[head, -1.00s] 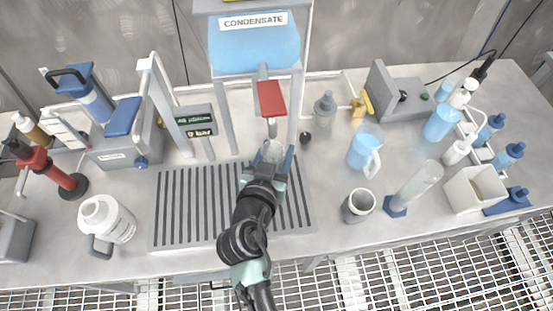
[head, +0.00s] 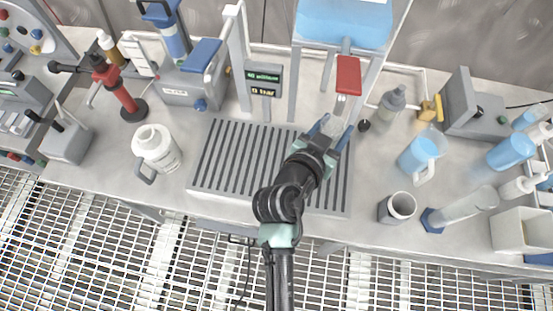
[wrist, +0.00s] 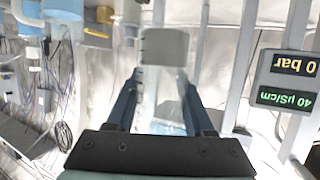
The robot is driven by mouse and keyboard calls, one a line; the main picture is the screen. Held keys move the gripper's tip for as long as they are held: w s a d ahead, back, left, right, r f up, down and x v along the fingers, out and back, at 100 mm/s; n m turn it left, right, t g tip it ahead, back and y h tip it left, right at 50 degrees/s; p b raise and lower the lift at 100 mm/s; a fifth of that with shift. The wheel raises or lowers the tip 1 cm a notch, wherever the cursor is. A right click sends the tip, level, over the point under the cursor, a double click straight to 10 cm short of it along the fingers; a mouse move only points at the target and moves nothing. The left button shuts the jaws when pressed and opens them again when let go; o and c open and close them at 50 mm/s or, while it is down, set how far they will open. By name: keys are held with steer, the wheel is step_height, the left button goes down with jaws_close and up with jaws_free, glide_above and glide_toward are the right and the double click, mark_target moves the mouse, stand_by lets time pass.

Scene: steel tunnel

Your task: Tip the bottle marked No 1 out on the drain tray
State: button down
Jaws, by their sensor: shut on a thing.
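My gripper (head: 333,126) is shut on a clear vessel (head: 338,108) above the back right part of the slatted drain tray (head: 208,160), below the red lever of the condensate tap. In the wrist view the vessel (wrist: 163,90) sits between the two blue fingers. A pale grey block shows at its far end and a bluish tint low down. I cannot read a No 1 mark on it, nor tell its exact tilt. Most of the tray is bare.
The condensate tank (head: 345,22) stands on legs over the tray's back. A white jug (head: 157,148) is left of the tray.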

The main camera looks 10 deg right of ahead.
steer(key=a+f+n+t+y, duration=0.1)
steer(key=a, duration=0.2)
steer(key=w+a+f+n+y, duration=0.1)
steer(key=a+f+n+y, duration=0.1)
steer(key=a, duration=0.1)
steer(key=a+f+n+t+y+p, duration=0.1)
steer(key=a+f, duration=0.1)
steer(key=a, duration=0.1)
steer(key=shift+w+a+f+n+t+y, duration=0.1)
steer(key=shift+w+f+n+t+y, duration=0.2)
steer(key=shift+w+y, duration=0.1)
steer(key=f+n+h+b, duration=0.1)
steer(key=d+f+n+b, duration=0.1)
steer(key=n, duration=0.1)
steer(key=shift+s+d+h, duration=0.25)
steer(key=shift+d+h, duration=0.05)
steer(key=shift+h, duration=0.1)
steer(key=shift+d, duration=0.1)
steer(key=shift+s+d+f+n+h+b, duration=0.1)
steer(key=shift+d+n+h+b, duration=0.15)
steer(key=shift+n+h+b, duration=0.45)
steer(key=shift+d+n, duration=0.1)
steer(key=shift+n, duration=0.2)
